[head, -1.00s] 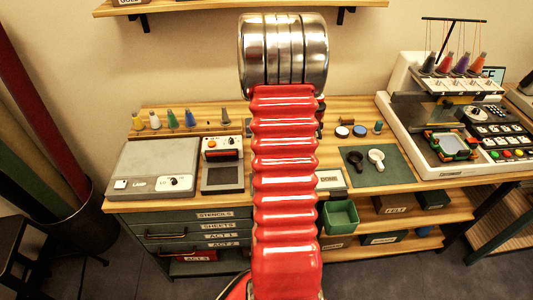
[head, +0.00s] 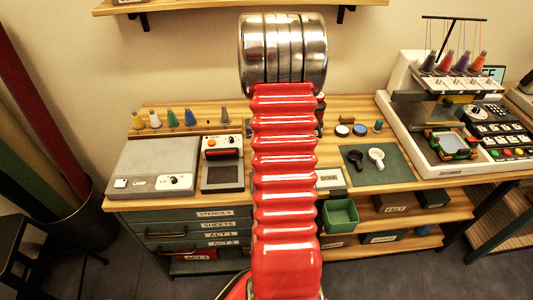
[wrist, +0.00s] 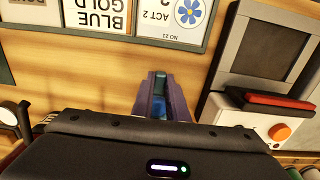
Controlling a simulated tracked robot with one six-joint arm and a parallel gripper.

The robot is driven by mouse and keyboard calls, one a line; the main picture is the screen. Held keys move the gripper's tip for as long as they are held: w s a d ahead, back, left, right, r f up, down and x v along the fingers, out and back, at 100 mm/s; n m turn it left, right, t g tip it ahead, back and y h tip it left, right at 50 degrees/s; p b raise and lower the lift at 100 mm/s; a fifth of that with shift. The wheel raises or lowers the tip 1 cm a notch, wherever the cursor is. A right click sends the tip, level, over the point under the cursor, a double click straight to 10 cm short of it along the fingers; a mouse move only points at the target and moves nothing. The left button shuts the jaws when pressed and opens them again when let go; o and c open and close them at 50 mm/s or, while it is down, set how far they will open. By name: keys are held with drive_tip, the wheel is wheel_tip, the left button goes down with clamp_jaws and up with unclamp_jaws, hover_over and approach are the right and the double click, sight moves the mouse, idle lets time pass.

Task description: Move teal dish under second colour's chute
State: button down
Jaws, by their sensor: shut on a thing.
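In the wrist view my gripper (wrist: 159,78) has its purple fingers closed on a small blue-teal thing (wrist: 158,104). The fingers hide most of it, so I cannot tell if it is a dish. It is over bare wood, below a framed card holder (wrist: 130,35). The cards there appear upside down: one reads BLUE GOLD (wrist: 97,12), another ACT 2 with a blue flower (wrist: 188,14). In the head view my arm hides my gripper. I make out no teal dish or labelled chute there.
An embroidery machine (head: 408,125) with coloured cones stands at the right. A grey lamp box (head: 155,167) and a device with an orange button (wrist: 280,132) are at the left. A dark green mat (head: 385,178) holds black and white round tools. Cones (head: 173,119) line the back.

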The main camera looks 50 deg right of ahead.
drive_tip(key=shift+f, duration=0.25)
idle(0.3)
drive_tip(key=c, duration=1.7)
unclamp_jaws()
drive_tip(key=shift+o, duration=0.2)
drive_tip(key=shift+r, duration=2.3)
drive_tip(key=s+a+r, duration=0.3)
drive_tip(key=s+a, duration=0.1)
drive_tip(key=shift+a, duration=0.3)
drive_tip(key=shift+f, duration=0.1)
